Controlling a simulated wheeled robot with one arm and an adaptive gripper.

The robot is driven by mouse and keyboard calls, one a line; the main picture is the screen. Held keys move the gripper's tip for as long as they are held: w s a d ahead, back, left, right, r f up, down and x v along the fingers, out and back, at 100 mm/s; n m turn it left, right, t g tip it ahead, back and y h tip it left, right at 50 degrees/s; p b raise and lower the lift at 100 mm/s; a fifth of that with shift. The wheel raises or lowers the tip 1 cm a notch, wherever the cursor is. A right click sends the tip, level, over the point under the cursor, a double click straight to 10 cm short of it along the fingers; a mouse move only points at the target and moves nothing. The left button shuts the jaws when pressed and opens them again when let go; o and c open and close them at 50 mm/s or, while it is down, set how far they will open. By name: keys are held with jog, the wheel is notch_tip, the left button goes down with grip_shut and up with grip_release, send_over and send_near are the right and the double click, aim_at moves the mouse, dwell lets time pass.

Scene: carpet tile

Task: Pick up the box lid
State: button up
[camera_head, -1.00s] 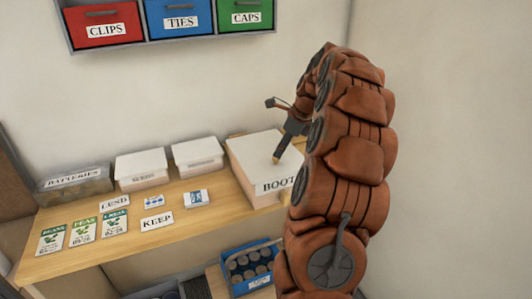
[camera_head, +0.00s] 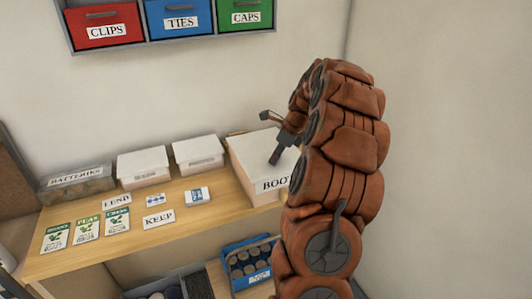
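A white box (camera_head: 264,190) with a label starting "BOO" stands at the right end of the wooden shelf, its right part hidden behind my arm. Its pale lid (camera_head: 246,151) is on top of it. My gripper (camera_head: 270,137) is over the lid with its dark fingers spread apart and nothing seen between them. The nearer fingertip appears over the lid's top; I cannot tell whether it touches. The farther finger is near the lid's back edge. Two smaller white lidded boxes, one at the left (camera_head: 143,167) and one at the right (camera_head: 198,152), stand to its left.
A clear "BATTERIES" box (camera_head: 75,184) stands at the shelf's left end. Seed packets (camera_head: 87,229), a "KEEP" card (camera_head: 158,219) and a "LEND" card (camera_head: 117,200) lie in front. Drawers (camera_head: 180,20) hang above. A blue crate (camera_head: 247,264) is below. A wall is close at right.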

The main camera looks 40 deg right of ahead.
jog(key=shift+f, duration=0.1)
grip_shut()
